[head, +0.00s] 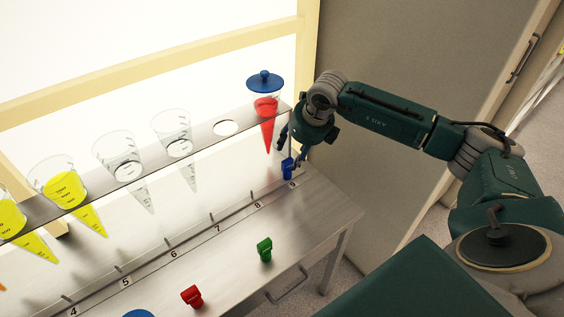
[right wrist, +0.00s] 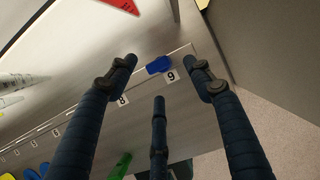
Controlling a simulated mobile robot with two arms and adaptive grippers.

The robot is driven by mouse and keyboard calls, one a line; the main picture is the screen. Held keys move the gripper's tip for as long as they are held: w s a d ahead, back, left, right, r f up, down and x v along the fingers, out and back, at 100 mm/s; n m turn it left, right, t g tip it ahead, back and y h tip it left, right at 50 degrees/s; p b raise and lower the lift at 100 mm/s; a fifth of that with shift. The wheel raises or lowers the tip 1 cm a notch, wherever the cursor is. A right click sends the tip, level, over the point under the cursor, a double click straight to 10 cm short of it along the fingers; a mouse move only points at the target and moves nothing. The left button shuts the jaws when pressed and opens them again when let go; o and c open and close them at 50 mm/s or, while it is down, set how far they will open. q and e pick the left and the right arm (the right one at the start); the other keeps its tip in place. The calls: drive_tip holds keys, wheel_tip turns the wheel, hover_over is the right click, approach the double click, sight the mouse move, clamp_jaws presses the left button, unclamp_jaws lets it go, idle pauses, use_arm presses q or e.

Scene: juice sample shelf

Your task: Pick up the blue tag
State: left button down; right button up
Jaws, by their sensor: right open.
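The blue tag (head: 288,168) is at the right end of the numbered rail, by number 9. In the right wrist view the blue tag (right wrist: 158,65) lies just above the 9 label, in the gap between the fingers. My right gripper (head: 292,150) is above the tag at the shelf's right end, pointing down. Its fingers (right wrist: 160,78) are spread and nothing is held between them. My left gripper is not in view.
A green tag (head: 264,250) and a red tag (head: 192,296) stand on the metal table (head: 320,210). A grey wall panel (head: 390,60) is at right.

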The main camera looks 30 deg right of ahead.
sight(289, 163)
drive_tip(key=x, duration=0.3)
drive_tip(key=shift+s+a+f, duration=0.1)
drive_tip(key=shift+s+f, duration=0.05)
drive_tip(key=shift+s, duration=0.05)
drive_tip(key=shift+w+f, duration=0.15)
drive_tip(key=shift+f, duration=0.15)
drive_tip(key=x, duration=0.1)
drive_tip(key=p+x, duration=0.1)
drive_tip(key=x, duration=0.2)
drive_tip(key=shift+s+f+p, duration=0.2)
drive_tip(key=shift+f+p, duration=0.05)
drive_tip(key=shift+p, duration=0.1)
drive_tip(key=shift+w+f, duration=0.15)
drive_tip(key=shift+f, duration=0.15)
drive_tip(key=shift+w+f, duration=0.1)
drive_tip(key=shift+c, duration=0.6)
drive_tip(key=c, duration=0.8)
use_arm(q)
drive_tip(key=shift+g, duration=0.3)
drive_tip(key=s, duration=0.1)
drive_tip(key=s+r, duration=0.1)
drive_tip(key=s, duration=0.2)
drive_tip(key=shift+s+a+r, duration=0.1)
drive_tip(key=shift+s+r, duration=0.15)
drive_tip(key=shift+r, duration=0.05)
use_arm(e)
drive_tip(key=shift+c, duration=1.1)
